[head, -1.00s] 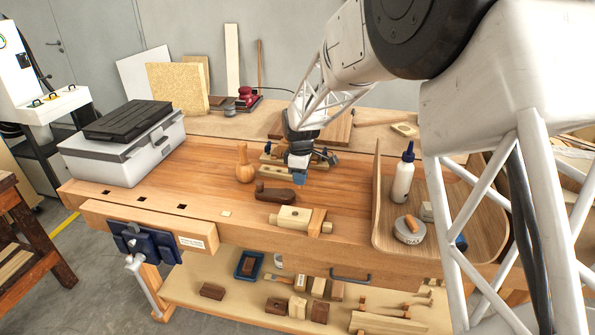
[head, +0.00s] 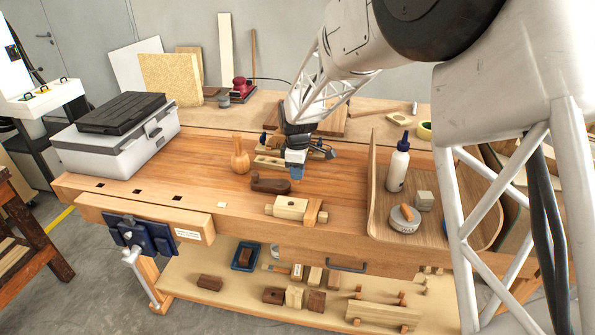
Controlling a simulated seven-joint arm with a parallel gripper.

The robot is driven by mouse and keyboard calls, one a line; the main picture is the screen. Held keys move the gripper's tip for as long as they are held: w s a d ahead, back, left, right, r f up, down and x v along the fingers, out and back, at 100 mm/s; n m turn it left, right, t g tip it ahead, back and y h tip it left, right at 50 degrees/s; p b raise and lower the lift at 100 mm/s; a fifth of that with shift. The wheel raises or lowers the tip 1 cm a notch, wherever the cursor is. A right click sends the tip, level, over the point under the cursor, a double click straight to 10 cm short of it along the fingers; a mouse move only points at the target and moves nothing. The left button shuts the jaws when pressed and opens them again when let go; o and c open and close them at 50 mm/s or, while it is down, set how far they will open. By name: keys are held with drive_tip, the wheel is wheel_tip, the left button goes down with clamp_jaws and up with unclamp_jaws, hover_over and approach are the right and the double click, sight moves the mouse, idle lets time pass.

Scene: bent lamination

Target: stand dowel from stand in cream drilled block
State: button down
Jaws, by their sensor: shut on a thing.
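The cream drilled block (head: 291,207) lies near the front edge of the bench, beside a brown wooden piece at its right end. A dark hole mark shows on its top. My gripper (head: 297,173), with blue fingertips, is above the bench behind the block and in front of the pale wooden stand (head: 268,162). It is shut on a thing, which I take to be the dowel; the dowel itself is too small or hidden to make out. My gripper and wrist cover part of the stand.
A dark brown wooden tool (head: 270,184) lies just left of my gripper, with a round wooden mallet-like piece (head: 240,158) behind it. The bench's left middle is mostly clear.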

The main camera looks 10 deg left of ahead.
drive_tip(key=shift+s+r, duration=0.1)
drive_tip(key=s+r+n, duration=0.2)
drive_tip(key=s+r, duration=0.2)
drive_tip(key=s, duration=0.3)
drive_tip(key=shift+s+a+n, duration=0.2)
drive_tip(key=shift+s+n, duration=0.15)
drive_tip(key=shift+n, duration=0.05)
drive_tip(key=shift+f, duration=0.15)
drive_tip(key=shift+f, duration=2.4)
drive_tip(key=shift+f, duration=0.95)
idle(1.9)
drive_tip(key=c, duration=0.6)
unclamp_jaws()
drive_tip(key=shift+r, duration=0.2)
